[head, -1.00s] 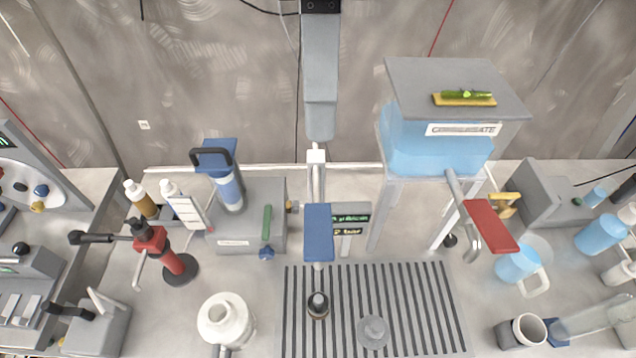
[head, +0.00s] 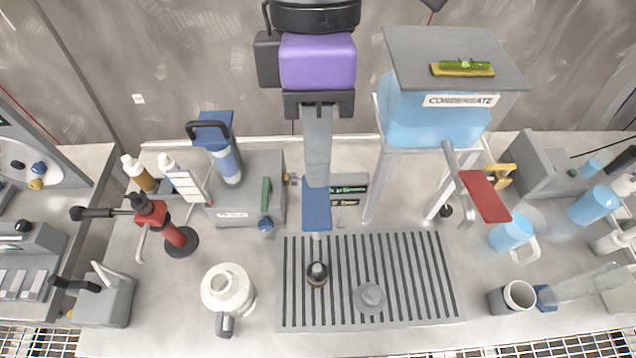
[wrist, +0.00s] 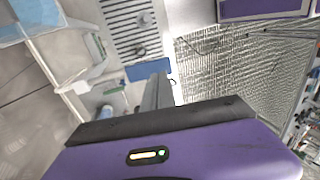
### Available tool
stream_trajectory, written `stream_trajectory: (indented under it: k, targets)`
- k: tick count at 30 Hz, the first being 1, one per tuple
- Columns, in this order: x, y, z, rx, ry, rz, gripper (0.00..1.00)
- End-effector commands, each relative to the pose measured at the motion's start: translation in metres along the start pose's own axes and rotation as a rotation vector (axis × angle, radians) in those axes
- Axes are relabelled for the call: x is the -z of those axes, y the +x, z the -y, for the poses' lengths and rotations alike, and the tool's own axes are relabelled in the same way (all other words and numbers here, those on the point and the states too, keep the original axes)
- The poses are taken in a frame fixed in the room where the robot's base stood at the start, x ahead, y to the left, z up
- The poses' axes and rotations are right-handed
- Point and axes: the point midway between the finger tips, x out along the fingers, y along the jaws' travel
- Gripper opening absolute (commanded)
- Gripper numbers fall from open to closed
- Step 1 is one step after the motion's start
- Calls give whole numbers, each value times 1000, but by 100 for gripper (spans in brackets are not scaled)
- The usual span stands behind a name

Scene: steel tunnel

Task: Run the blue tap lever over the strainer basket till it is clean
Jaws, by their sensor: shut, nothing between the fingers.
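The blue tap lever (head: 317,214) is a flat paddle above the slatted drain grate (head: 420,280); it also shows in the wrist view (wrist: 149,69). My gripper (head: 316,182) is shut and empty, its fingertips at the lever's rear edge; I cannot tell whether they touch it. In the wrist view my gripper (wrist: 160,80) reaches the lever too. I see no clear water stream.
A white pot (head: 228,290) stands left of the grate.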

Motion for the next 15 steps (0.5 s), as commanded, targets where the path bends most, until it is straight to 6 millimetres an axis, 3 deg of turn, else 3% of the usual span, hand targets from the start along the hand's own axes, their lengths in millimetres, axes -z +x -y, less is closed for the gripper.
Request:
stream_trajectory:
  k: [7, 15]
  targets:
    - [0, 37, 1, 1, 0, 1, 0]
    - [0, 51, 0, 0, 0, -1, 0]
